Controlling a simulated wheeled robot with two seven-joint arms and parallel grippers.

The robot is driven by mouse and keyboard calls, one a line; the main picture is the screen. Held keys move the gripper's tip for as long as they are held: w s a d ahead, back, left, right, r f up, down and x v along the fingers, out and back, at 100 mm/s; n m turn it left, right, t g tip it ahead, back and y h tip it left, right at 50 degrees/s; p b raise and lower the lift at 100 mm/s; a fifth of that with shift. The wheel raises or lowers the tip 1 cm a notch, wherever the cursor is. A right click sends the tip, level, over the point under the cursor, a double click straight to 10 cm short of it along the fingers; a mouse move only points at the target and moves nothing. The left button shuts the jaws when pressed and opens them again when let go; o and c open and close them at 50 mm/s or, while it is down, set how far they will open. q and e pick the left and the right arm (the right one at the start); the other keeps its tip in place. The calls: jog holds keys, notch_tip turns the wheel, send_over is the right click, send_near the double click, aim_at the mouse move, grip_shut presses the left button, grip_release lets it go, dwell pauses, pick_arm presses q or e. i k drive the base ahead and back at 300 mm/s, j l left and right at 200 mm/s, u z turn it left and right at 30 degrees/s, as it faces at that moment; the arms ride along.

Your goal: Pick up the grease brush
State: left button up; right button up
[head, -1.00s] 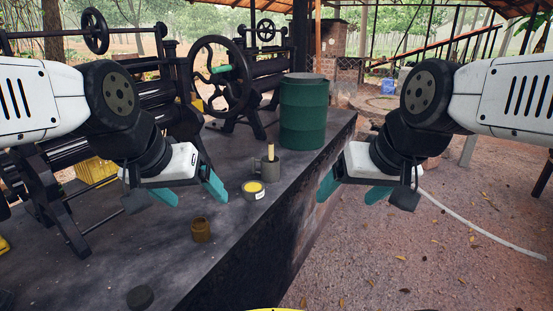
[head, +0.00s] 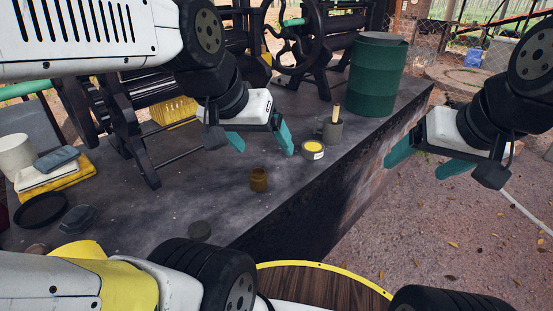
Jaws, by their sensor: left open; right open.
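A brush with a pale wooden handle (head: 336,112) stands upright in a dark grey mug (head: 331,132) on the dark bench top. Its lower end is hidden inside the mug; I take it to be the grease brush. An open tin of yellow grease (head: 313,150) sits just in front of the mug. My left gripper (head: 261,141) is open and empty, left of the mug and tin and apart from both. My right gripper (head: 423,163) is open and empty, to the right of the bench edge, beyond the mug.
A brown jar (head: 259,180) and a round dark lid (head: 200,230) stand on the bench. A green drum (head: 377,78) is behind the mug. Roller machines (head: 330,38) fill the back left. A white cup (head: 16,155) and a black dish (head: 41,209) are at far left.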

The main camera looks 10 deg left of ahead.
aim_at(336, 105)
jog(key=i+l+u, duration=0.25)
jog(key=i+l, duration=1.15)
